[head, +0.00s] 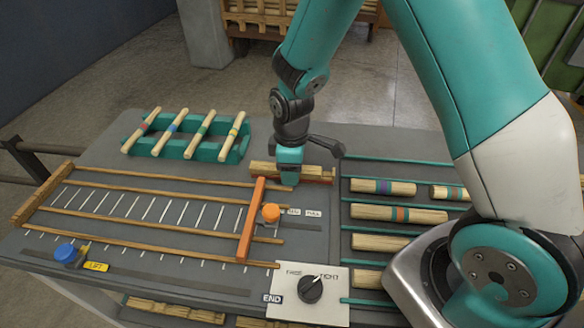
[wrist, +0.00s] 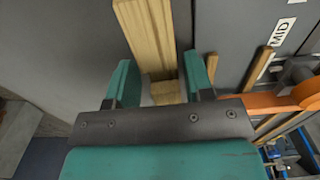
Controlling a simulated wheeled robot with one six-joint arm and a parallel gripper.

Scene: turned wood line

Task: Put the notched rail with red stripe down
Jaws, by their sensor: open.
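A pale wooden rail (wrist: 148,30) lies between my gripper's two teal fingers in the wrist view. In the head view the rail (head: 262,168) lies on the grey bench, behind an orange crossbar, at the far right end of the wooden slats. My gripper (wrist: 160,80) is open around it, with a finger on each side. In the head view my gripper (head: 289,178) points down over the rail and hides part of it.
A teal rack (head: 205,151) with several striped sticks stands at the back left. Teal-divided lanes on the right hold striped wooden pieces (head: 398,213). An orange crossbar with a knob (head: 270,212), a blue knob (head: 65,253) and a dial (head: 310,289) stand nearer the front.

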